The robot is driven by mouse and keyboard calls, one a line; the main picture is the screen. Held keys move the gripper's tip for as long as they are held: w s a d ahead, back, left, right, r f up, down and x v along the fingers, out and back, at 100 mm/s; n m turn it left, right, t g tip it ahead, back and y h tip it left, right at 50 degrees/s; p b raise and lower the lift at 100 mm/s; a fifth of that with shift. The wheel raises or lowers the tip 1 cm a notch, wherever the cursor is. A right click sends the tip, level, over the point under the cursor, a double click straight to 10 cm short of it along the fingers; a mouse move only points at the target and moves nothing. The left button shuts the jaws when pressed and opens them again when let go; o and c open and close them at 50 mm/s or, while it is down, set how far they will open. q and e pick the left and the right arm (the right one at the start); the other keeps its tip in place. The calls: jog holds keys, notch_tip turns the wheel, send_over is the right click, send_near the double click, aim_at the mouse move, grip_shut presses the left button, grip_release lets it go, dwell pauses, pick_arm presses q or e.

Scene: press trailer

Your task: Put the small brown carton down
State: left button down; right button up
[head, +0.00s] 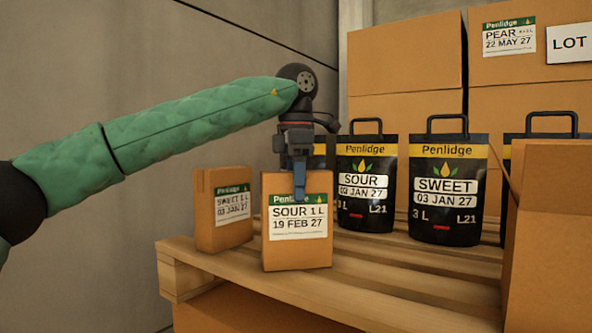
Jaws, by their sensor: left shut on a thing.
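The small brown carton (296,252) has a green Penlidge label reading SOUR 1 L, 19 FEB 27. It is upright near the front left of the wooden pallet (400,275). My left gripper (299,180) comes down from above and is shut on the top of this carton. Whether the carton's base touches the pallet boards, I cannot tell. Another small brown carton (222,222), labelled SWEET 1 L, stands just to its left on the pallet corner. My right gripper is not in view.
Black handled Penlidge packs, SOUR (366,190) and SWEET (447,200), stand behind and to the right; others are partly hidden. Large brown boxes (405,75) are stacked at the back. A big box (545,250) blocks the right front. Bare boards show in front of the packs.

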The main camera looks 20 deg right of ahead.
pick_arm(q)
jog(key=shift+s+r, duration=0.1)
jog(key=shift+s, duration=0.05)
jog(key=shift+c, duration=2.4)
grip_release()
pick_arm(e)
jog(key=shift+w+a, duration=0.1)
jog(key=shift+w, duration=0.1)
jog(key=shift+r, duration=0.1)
pick_arm(q)
notch_tip(320, 180, up, 4)
jog(key=b, duration=0.2)
jog(key=shift+f+b, duration=0.2)
jog(key=shift+b, duration=0.15)
notch_tip(320, 180, up, 6)
jog(key=shift+r+b, duration=0.2)
jog(key=shift+b, duration=0.45)
jog(key=shift+r, duration=1)
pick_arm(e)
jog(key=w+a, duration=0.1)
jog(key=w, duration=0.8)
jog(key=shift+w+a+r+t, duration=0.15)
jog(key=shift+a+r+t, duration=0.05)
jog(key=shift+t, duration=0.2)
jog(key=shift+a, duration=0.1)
